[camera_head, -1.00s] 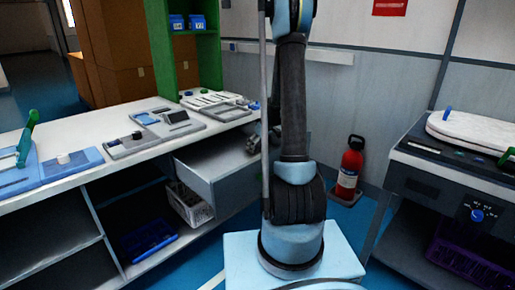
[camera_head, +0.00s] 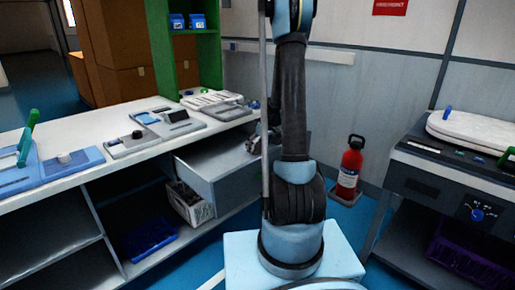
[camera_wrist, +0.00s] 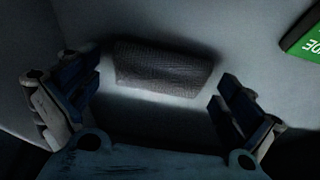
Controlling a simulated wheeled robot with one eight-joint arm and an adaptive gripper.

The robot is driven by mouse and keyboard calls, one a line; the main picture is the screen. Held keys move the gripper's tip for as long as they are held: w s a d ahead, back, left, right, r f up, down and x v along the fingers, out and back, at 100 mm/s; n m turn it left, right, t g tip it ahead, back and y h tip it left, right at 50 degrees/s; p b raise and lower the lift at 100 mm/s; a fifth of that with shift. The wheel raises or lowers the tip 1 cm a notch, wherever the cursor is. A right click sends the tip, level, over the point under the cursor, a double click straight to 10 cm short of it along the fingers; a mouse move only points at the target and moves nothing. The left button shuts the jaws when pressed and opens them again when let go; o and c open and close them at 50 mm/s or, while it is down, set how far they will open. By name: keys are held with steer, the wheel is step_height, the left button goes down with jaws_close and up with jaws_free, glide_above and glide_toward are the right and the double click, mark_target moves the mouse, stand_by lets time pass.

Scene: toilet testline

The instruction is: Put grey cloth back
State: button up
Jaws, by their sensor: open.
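A folded dark grey cloth (camera_wrist: 163,69) with a woven texture lies on a pale grey surface in the wrist view. My gripper (camera_wrist: 160,103) is open, with one finger at the left and one at the right. The cloth lies between and beyond the fingertips, and I see no finger closed on it. In the head view my gripper (camera_head: 256,140) shows small and partly behind my arm, over the open grey drawer (camera_head: 225,163) below the counter. The cloth cannot be made out in the head view.
A white counter (camera_head: 72,190) with several devices runs along the left, with open shelves below. A white basket (camera_head: 190,205) sits under the drawer. A red fire extinguisher (camera_head: 349,168) and a dark machine (camera_head: 440,165) stand at right. A green lettered item (camera_wrist: 305,40) shows in the wrist view.

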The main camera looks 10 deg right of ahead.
steer(key=v, duration=1.1)
steer(key=s+a+r+m, duration=0.15)
steer(key=s+r, duration=0.35)
steer(key=s, duration=0.5)
steer(key=s+f+m+h, duration=0.1)
steer(key=s+f+m, duration=0.1)
steer(key=s, duration=1.3)
steer(key=s+a+f+m+g+h, duration=0.1)
steer(key=s+f+m, duration=0.1)
steer(key=s, duration=1.3)
steer(key=shift+s+a+f+m+h, duration=0.2)
steer(key=shift+s+f+m+h, duration=0.1)
steer(key=shift+m, duration=0.45)
steer(key=shift+w+f, duration=0.15)
steer(key=shift+w, duration=0.35)
